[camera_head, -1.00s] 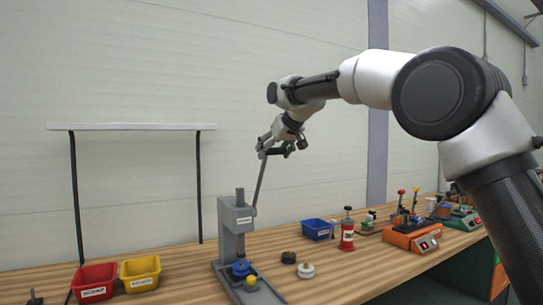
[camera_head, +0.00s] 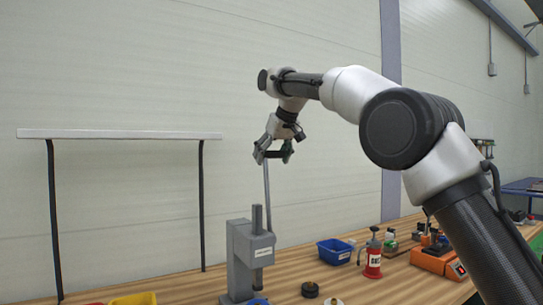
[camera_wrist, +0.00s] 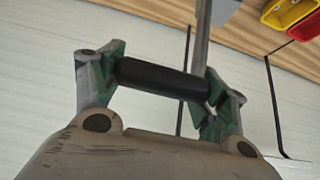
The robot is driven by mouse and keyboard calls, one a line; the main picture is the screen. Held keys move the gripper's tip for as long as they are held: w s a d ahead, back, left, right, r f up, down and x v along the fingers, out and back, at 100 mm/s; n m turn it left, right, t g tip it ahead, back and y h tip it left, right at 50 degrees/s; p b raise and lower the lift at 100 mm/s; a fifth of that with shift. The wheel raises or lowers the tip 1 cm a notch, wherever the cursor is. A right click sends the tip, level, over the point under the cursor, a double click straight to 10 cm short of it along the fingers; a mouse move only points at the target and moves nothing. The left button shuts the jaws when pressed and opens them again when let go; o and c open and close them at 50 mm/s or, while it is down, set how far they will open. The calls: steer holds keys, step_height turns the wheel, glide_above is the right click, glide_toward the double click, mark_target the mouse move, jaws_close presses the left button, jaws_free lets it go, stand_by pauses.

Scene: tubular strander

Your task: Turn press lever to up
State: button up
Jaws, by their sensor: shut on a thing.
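The grey press (camera_head: 243,262) stands on the wooden bench, with a dark square ram (camera_head: 257,219) at its top. Its press lever (camera_head: 267,193) is a thin grey rod that rises almost upright from the press's right side. In the wrist view, the lever rod (camera_wrist: 203,35) runs down to a black cylindrical handle (camera_wrist: 163,78). My gripper (camera_head: 273,155) is at the lever's top end, high above the bench. Its green-sided fingers are shut on the handle, one near each end of it.
A blue bin (camera_head: 335,251) and a red bottle-like tool (camera_head: 373,260) stand right of the press. A yellow bin (camera_head: 133,299) is at bottom left. A grey shelf (camera_head: 120,134) on black legs is at left. The space above the bench around the lever is clear.

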steer(key=shift+w+a, duration=0.1)
steer(key=shift+w, duration=0.05)
steer(key=o, duration=1.5)
steer(key=shift+f, duration=0.1)
steer(key=shift+c, duration=0.2)
steer(key=v, duration=1.2)
steer(key=shift+w, duration=0.1)
